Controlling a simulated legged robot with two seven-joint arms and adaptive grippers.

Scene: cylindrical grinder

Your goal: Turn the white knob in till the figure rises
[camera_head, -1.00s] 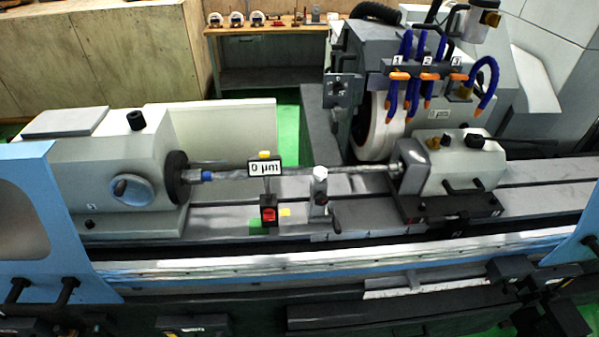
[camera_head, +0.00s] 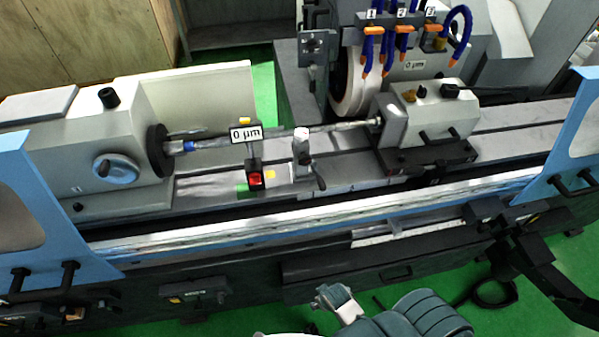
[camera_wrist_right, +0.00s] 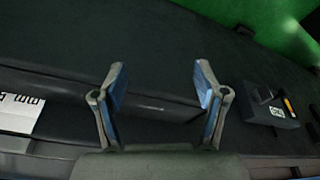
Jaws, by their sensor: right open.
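A white-topped upright knob (camera_head: 301,138) stands on the steady rest beside the shaft, in the middle of the machine in the head view. A small sign (camera_head: 246,134) reads "0 µm" just left of it. A red-faced gauge (camera_head: 255,177) sits below the sign. My right gripper (camera_wrist_right: 160,85) is open and empty in the right wrist view, facing a dark surface; the knob is not in that view. One of my arms shows at the bottom of the head view, well below the knob. My left gripper is not in view.
The shaft (camera_head: 220,138) runs between the headstock (camera_head: 100,150) and the tailstock (camera_head: 425,110). A light rail (camera_head: 300,217) and dark front panels (camera_head: 350,265) lie between my arm and the knob. Blue guards (camera_head: 38,230) stand at either end.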

